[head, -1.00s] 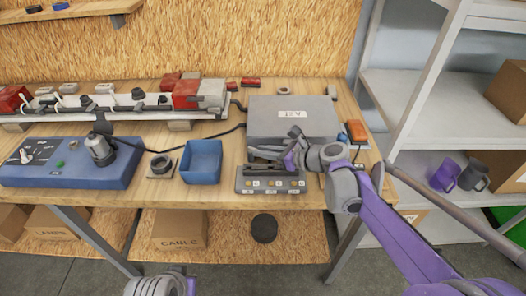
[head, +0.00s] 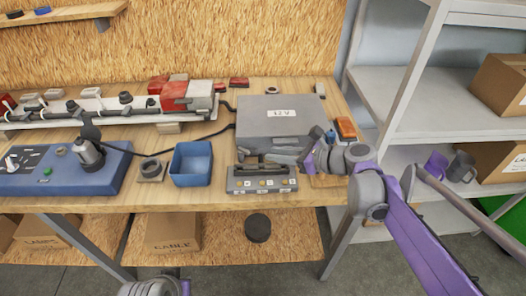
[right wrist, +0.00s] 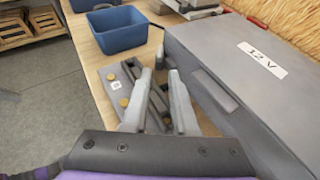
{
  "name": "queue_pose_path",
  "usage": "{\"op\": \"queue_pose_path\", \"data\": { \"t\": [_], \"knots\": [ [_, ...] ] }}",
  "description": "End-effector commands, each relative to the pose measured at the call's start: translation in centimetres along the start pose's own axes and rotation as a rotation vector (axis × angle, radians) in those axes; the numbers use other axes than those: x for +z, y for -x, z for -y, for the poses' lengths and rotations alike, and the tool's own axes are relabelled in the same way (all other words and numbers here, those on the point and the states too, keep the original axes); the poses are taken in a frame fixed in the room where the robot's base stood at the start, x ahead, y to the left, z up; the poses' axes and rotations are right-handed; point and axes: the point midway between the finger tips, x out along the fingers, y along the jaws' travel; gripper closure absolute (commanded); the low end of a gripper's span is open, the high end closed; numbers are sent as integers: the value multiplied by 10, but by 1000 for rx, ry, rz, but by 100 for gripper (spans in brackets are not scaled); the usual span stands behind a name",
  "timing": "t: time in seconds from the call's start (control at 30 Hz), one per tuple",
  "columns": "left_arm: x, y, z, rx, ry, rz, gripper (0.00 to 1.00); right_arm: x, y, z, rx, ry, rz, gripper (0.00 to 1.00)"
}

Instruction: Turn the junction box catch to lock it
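The grey junction box (head: 280,119), labelled 12 V, stands on the bench with its lid closed. In the right wrist view the box (right wrist: 255,65) fills the right side. A darker grey block on its front face (right wrist: 214,92) looks like the catch; its exact turn is hard to tell. My right gripper (head: 284,157) is in front of the box, above a grey terminal block (head: 262,185) with brass-coloured studs. In the wrist view its two fingers (right wrist: 160,88) are apart with nothing between them, the right finger close beside the catch.
A blue bin (head: 195,164) and a blue panel with a plug (head: 75,170) stand to the left. An orange item (head: 346,128) lies right of the box. A cable runs to the box's left side. Shelves (head: 440,110) stand at the right.

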Motion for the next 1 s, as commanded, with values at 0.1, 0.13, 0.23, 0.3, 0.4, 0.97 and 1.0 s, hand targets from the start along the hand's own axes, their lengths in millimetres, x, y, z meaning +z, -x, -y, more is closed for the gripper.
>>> {"op": "queue_pose_path", "data": {
  "t": [0.1, 0.13, 0.23, 0.3, 0.4, 0.97, 1.0],
  "knots": [
    [0, 1, 0, 0, 0, 0, 100, 0, 16, 1, -2, 0, -1, 74],
    [0, 1, 0, 0, 0, 0, 100, 0, 18, 0, -1, 1, -1, 74],
    [0, 1, 0, 0, 0, 0, 100, 0, 23, 0, 0, 1, 0, 74],
    [0, 1, 0, 0, 0, 0, 100, 0, 24, 0, 0, 1, 0, 74],
    [0, 1, 0, 0, 0, 0, 100, 0, 24, 0, 0, 1, 0, 74],
    [0, 1, 0, 0, 0, 0, 100, -108, 74, -106, 179, 1007, -472, 100],
    [0, 1, 0, 0, 0, 0, 100, -124, 84, -116, 228, 1148, -530, 100]
  ]
}}
